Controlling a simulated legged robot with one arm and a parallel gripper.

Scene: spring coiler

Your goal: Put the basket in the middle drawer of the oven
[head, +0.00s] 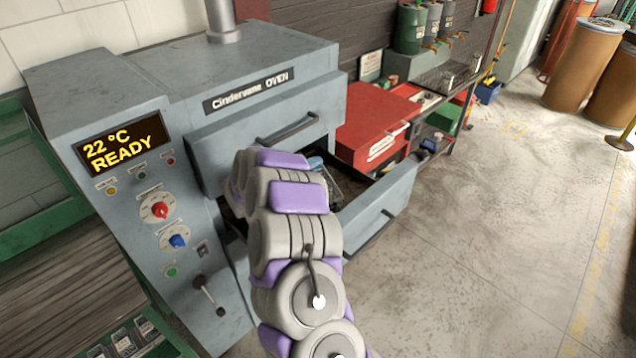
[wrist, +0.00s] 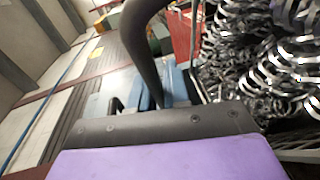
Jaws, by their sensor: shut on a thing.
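The grey-blue oven (head: 270,62) stands at left in the head view. Its middle drawer (head: 385,208) is pulled out below the closed-looking top drawer front (head: 265,140). The basket (wrist: 285,150) is at the right of the wrist view, full of shiny coiled metal springs (wrist: 260,65). In the head view, part of the basket (head: 331,186) shows behind my arm, over or inside the open drawer; I cannot tell whether it rests on the drawer floor. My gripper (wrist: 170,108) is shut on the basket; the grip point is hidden. My arm covers much of the drawer.
A red box (head: 375,125) stands on a bench right of the oven, close behind the open drawer. The control panel (head: 160,195) reads 22 °C READY. A green bench (head: 38,222) is at left. Concrete floor (head: 480,220) is clear at right.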

